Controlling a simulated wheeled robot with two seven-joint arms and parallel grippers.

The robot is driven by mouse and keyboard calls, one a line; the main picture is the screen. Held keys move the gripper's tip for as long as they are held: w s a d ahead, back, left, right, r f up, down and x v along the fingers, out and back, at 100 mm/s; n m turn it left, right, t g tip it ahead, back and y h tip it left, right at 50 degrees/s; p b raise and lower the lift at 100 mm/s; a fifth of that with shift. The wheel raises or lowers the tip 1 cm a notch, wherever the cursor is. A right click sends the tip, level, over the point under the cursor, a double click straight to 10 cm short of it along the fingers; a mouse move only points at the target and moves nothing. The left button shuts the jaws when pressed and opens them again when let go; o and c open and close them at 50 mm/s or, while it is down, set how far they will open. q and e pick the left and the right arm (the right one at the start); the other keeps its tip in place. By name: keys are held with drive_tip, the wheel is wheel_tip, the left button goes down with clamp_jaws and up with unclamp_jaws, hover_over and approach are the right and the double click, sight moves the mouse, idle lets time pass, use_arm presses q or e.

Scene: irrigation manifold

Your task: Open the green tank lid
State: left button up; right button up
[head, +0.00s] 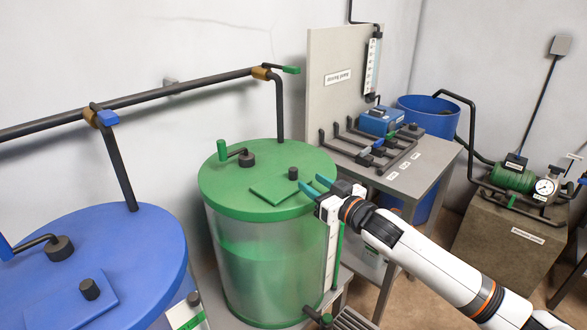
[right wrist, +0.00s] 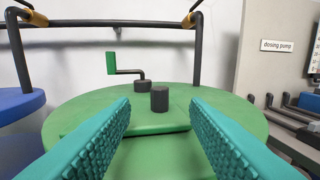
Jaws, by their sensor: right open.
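The green tank (head: 255,270) stands in the middle of the head view, with a translucent body and green liquid inside. Its round green top (head: 225,185) carries a square green lid (head: 268,192) with a short black knob (head: 293,173). The lid lies flat and closed. In the right wrist view the knob (right wrist: 159,99) stands upright just ahead of and between my fingers. My right gripper (head: 314,188) is open and empty at the top's right edge, its teal fingers pointing at the knob. The fingers also show in the right wrist view (right wrist: 158,135). My left gripper is not in view.
A crank with a green handle (head: 222,150) stands behind the lid. A blue tank (head: 130,255) is at left, under a black pipe (head: 180,90). A grey table (head: 415,175) with a dosing pump panel (head: 325,115) is behind right. Space above the lid is clear.

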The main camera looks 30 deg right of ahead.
sight(296, 172)
drive_tip(key=w, duration=0.2)
drive_tip(key=w+a+p, duration=0.1)
drive_tip(key=w, duration=0.5)
drive_tip(key=shift+w+a, duration=0.2)
drive_tip(key=shift+a, duration=0.1)
clamp_jaws()
